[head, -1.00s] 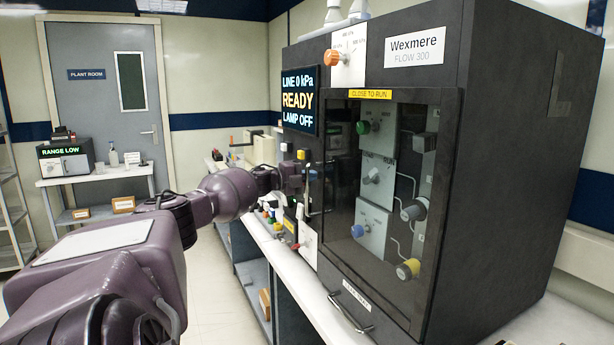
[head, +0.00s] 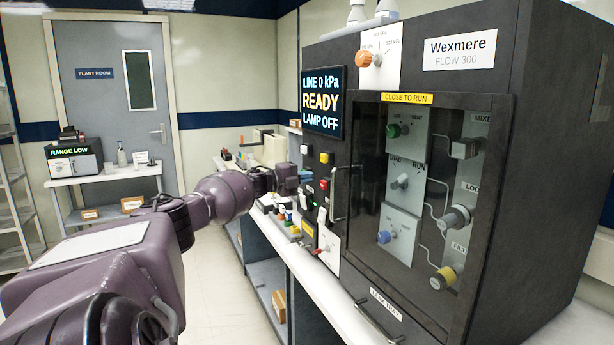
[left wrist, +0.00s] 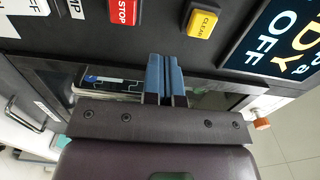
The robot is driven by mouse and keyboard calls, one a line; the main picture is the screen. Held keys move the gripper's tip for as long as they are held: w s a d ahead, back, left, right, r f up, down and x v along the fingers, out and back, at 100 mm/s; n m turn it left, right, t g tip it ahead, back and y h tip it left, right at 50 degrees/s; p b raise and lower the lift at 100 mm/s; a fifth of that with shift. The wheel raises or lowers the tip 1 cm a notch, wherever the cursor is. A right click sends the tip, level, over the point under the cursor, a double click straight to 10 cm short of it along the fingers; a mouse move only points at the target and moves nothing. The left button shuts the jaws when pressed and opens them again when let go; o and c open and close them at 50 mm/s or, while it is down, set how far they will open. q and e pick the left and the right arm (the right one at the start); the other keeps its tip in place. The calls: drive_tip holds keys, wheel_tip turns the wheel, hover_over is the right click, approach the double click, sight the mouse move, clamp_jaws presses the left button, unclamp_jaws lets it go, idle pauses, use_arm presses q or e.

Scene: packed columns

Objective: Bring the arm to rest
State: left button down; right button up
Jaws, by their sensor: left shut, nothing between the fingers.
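My left arm reaches in from the left of the head view. Its gripper (head: 303,173) is beside the left front edge of the dark Wexmere cabinet (head: 556,130). In the left wrist view, the blue fingers (left wrist: 165,70) are together with nothing between them. They point at the dark button panel (left wrist: 150,35), below and between a red STOP button (left wrist: 124,11) and a yellow CLEAR button (left wrist: 201,23). I see no contact with either button. My right gripper is not in view.
The cabinet's display (head: 322,102) reads LINE 0 kPa, READY, LAMP OFF. Its glass door (head: 372,190) looks closed, with knobs behind it. Small coloured items crowd the bench below my gripper. The floor (head: 222,285) left of the bench is open.

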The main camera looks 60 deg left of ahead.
use_arm(q)
drive_tip(key=shift+s+a, duration=0.4)
drive_tip(key=shift+d+f, duration=0.1)
drive_tip(key=s+d+f+n+g, duration=0.1)
drive_tip(key=s+d+f+n, duration=0.1)
drive_tip(key=d+f, duration=0.8)
drive_tip(key=s+d+f+n+g, duration=0.1)
drive_tip(key=s+d+f+n, duration=0.15)
drive_tip(key=d+f, duration=0.75)
drive_tip(key=s+d+f+n+g, duration=0.1)
drive_tip(key=s+d+f+n, duration=0.2)
drive_tip(key=f, duration=1.2)
drive_tip(key=s+d+f+n+g+y, duration=0.1)
drive_tip(key=s+d+f+n, duration=0.35)
drive_tip(key=s+d, duration=0.5)
drive_tip(key=s+d+f+n+g+y, duration=0.1)
drive_tip(key=s+d+f+n, duration=0.35)
drive_tip(key=d, duration=0.85)
drive_tip(key=s+d+r+n+g, duration=0.1)
drive_tip(key=s+d+r+n, duration=0.1)
drive_tip(key=s+d, duration=0.4)
drive_tip(key=shift+s+g, duration=0.4)
drive_tip(key=shift+s, duration=0.4)
